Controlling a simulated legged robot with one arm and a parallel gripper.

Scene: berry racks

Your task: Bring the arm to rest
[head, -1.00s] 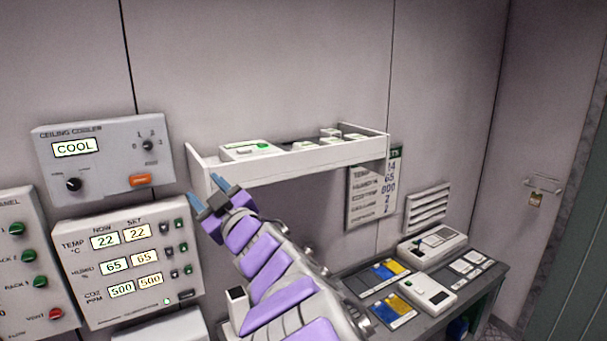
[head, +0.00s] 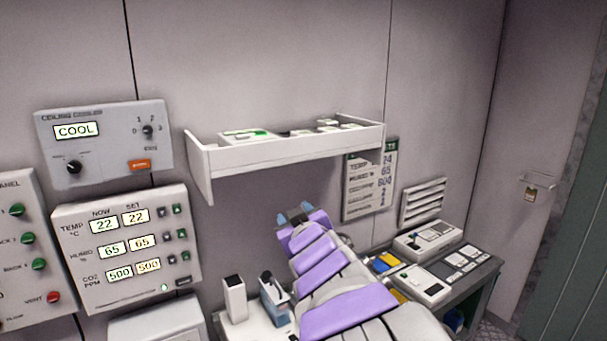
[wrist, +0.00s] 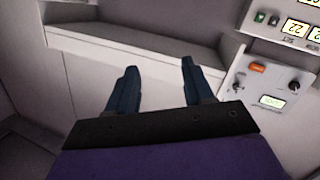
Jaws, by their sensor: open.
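My gripper (head: 295,214) is at the end of my purple and grey arm in the head view, below the white wall shelf (head: 290,157) and above the bench. In the wrist view its two dark blue fingers (wrist: 157,85) stand apart with nothing between them. The arm reaches up from the lower right of the head view and hides part of the bench behind it.
A cooler panel (head: 104,145) and a climate panel (head: 126,250) are on the wall at left. A small white box (head: 235,298) and a grey device (head: 273,298) stand beside my arm. Instruments (head: 428,240) lie on the right bench. A wall chart (head: 369,180) hangs behind.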

